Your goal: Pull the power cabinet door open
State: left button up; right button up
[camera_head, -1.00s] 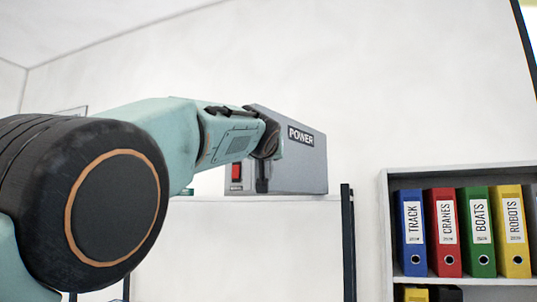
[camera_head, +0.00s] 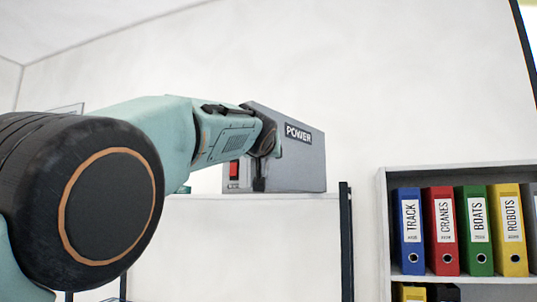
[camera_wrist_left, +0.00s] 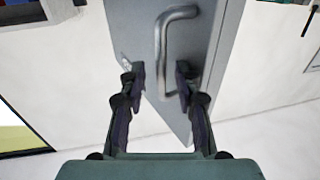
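The grey power cabinet (camera_head: 300,165) with a "POWER" label and a red switch stands on a white surface in the head view, partly hidden by my left arm. In the left wrist view its grey door (camera_wrist_left: 215,30) carries a curved metal handle (camera_wrist_left: 162,45). My left gripper (camera_wrist_left: 160,82) is open, its two fingers apart on either side of the handle's lower end. The handle appears just beyond or between the fingertips; I cannot tell whether they touch it. In the head view the gripper is mostly hidden behind its own wrist. My right gripper is not in view.
A shelf (camera_head: 383,230) with blue, red, green and yellow binders stands at the right. A dark post (camera_head: 346,240) rises beside the white surface (camera_head: 250,205) under the cabinet. The wall above is bare.

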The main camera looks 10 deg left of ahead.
pick_arm(q)
jog(key=s, duration=0.7)
jog(key=shift+s+d, duration=0.15)
jog(key=shift+d, duration=0.1)
